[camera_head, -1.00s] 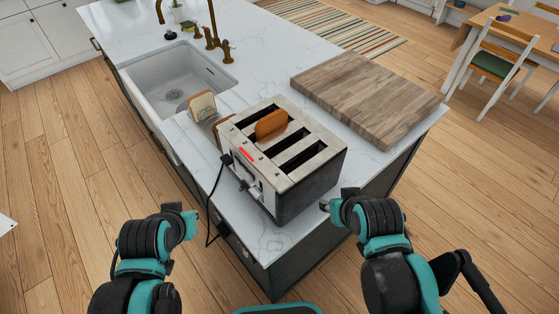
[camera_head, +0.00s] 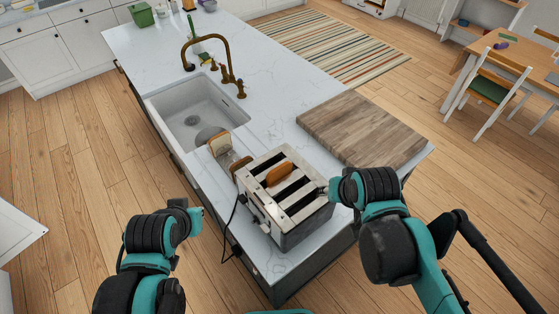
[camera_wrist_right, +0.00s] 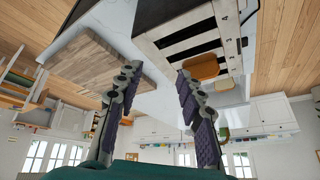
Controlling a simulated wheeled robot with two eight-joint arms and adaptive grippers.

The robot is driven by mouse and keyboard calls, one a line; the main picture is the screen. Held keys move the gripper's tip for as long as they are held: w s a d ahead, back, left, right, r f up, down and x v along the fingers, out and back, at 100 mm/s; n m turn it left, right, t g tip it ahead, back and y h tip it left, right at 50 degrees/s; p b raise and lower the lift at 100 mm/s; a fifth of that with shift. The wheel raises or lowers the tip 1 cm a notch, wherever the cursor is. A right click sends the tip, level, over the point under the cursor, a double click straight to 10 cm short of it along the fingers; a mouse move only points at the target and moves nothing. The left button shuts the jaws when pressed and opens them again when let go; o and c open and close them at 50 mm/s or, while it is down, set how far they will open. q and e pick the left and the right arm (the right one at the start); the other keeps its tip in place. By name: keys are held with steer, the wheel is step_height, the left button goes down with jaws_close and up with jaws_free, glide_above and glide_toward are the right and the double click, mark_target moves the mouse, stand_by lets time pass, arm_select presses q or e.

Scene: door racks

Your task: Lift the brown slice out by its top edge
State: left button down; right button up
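The brown slice (camera_head: 279,174) stands in one slot of the toaster (camera_head: 290,231), with its top edge above the metal top. In the right wrist view the slice (camera_wrist_right: 203,67) shows just beyond one fingertip, apart from it. My right gripper (camera_wrist_right: 156,70) is open and empty, with its two fingers spread wide. In the head view the right gripper (camera_head: 326,190) is at the toaster's right side, to the right of the slice and partly hidden by its own arm. My left gripper (camera_head: 197,211) is left of the counter, away from the toaster; its fingers are too small to judge.
More bread slices stand in a rack (camera_head: 231,156) beyond the toaster's left end. A wooden board (camera_head: 362,128) lies on the counter behind the toaster. The sink (camera_head: 192,112) and brass faucet (camera_head: 226,73) are farther left. A black cord hangs by the toaster's left side.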

steer(key=w+a+r+m+g, duration=0.1)
steer(key=w+a+r+m, duration=0.1)
steer(key=w+r, duration=0.15)
steer(key=m+g, duration=0.5)
steer(key=m, duration=0.2)
glide_above(280, 167)
steer(key=f, duration=0.9)
steer(key=shift+s+d, duration=0.2)
steer(key=shift+s, duration=0.1)
steer(key=shift+a+f+m, duration=0.1)
steer(key=shift+f+m, duration=0.2)
steer(key=f, duration=0.5)
steer(key=f+p, duration=0.1)
steer(key=f, duration=0.1)
steer(key=shift+w+f, duration=0.3)
steer(key=shift+w, duration=0.1)
jaws_close()
